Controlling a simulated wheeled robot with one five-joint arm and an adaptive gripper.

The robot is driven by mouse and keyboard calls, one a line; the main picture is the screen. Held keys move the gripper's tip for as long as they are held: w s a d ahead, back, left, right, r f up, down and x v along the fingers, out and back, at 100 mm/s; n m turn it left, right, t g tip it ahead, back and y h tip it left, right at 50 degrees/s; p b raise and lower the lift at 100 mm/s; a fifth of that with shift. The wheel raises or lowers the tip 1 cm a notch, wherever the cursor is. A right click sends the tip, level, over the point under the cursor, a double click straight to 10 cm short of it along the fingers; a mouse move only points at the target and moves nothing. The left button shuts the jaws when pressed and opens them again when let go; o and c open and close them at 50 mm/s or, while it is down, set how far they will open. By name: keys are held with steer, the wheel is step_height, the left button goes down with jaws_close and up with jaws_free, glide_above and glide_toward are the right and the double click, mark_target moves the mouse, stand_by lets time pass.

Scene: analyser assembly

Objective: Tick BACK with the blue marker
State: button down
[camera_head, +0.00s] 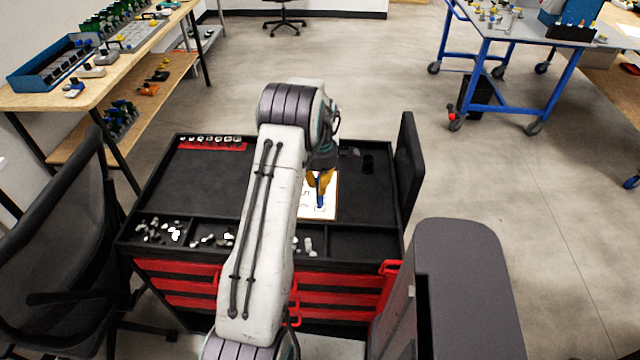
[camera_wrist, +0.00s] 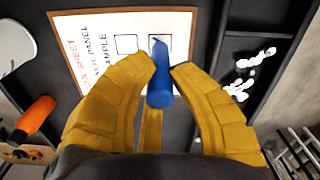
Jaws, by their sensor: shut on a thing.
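The blue marker (camera_wrist: 160,88) is held between the yellow fingers of my gripper (camera_wrist: 161,72), its tip pointing at the sheet. The white check sheet (camera_wrist: 185,22) lies on a brown-edged board, with printed text partly cut off at the left. An empty printed box (camera_wrist: 126,44) shows beside a second box (camera_wrist: 167,42), which the marker's tip overlaps. Whether the tip touches the paper, and which box is BACK, I cannot tell. In the head view my gripper (camera_head: 320,180) and the marker (camera_head: 320,199) are over the sheet (camera_head: 331,207), partly hidden by my arm.
The sheet lies on a black-topped cart (camera_head: 215,185) with red drawers. Front compartments hold small white parts (camera_head: 160,232); a red rack (camera_head: 212,144) stands at the back left. An orange-handled thing (camera_wrist: 36,117) lies left of the sheet in the wrist view.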

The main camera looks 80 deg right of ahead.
steer(key=shift+r+p, duration=2.05)
steer(key=shift+r, duration=1.45)
steer(key=shift+w, duration=0.1)
